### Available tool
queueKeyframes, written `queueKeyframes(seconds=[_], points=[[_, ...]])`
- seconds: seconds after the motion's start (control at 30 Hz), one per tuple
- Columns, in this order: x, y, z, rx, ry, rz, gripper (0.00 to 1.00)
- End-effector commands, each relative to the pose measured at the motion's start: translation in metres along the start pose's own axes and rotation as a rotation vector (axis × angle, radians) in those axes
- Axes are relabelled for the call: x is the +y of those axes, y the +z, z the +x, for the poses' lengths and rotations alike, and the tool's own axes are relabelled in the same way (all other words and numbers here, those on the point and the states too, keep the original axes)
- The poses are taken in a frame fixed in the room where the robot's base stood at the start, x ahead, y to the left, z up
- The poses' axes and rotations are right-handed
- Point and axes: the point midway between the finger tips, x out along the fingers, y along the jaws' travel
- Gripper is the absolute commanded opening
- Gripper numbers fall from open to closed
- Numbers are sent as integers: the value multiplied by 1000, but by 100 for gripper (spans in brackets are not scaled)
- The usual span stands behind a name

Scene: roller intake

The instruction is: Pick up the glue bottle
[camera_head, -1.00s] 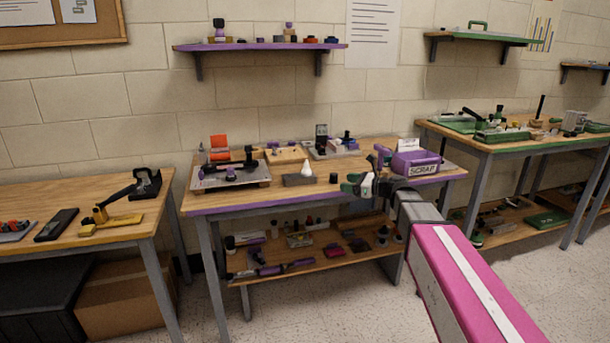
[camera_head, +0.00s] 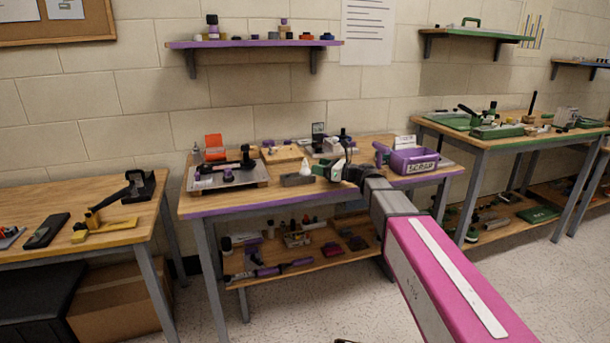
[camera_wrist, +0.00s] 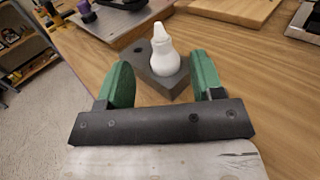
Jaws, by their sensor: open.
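The glue bottle (camera_wrist: 165,57) is white, with a round body and a pointed nozzle, and stands upright on a dark grey block (camera_wrist: 139,70) in the wrist view. In the head view the bottle (camera_head: 305,167) shows small near the front of the purple-edged table, on the block (camera_head: 293,180). My gripper (camera_wrist: 162,78) is open, with its two green fingers on either side of the bottle's near side in the wrist picture. The bottle lies just beyond the fingertips, and I see no contact. In the head view my gripper (camera_head: 330,171) is just right of the bottle.
A purple scrap bin (camera_head: 412,160) stands to the right on the same table (camera_head: 350,192). A grey fixture plate (camera_head: 205,180) with a black clamp is on the left, and a wooden board (camera_head: 282,153) is behind. Bare wood lies right of the block in the wrist view.

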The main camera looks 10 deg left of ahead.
Motion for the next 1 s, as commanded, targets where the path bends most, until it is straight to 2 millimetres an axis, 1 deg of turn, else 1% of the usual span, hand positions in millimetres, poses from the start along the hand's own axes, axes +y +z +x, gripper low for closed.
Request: queueKeyframes(seconds=[0.17, 0.3, 0.4, 0.5, 0.67, 0.7, 0.77, 0.8, 0.83, 1.0], points=[[-1, -2, 17, 0, 2, 0, 61], [-3, -4, 37, 0, 2, 0, 61], [-2, -4, 48, 0, -1, -1, 61], [-2, -4, 51, 0, -3, -1, 61], [-2, -4, 50, 0, -3, -1, 61], [-2, -4, 50, 0, -3, -1, 48], [-2, -4, 50, 0, -3, -1, 28], [-2, -4, 50, 0, -3, -1, 15], [-2, -4, 50, 1, -3, -1, 6], [-1, -4, 50, 0, -2, -1, 5]])
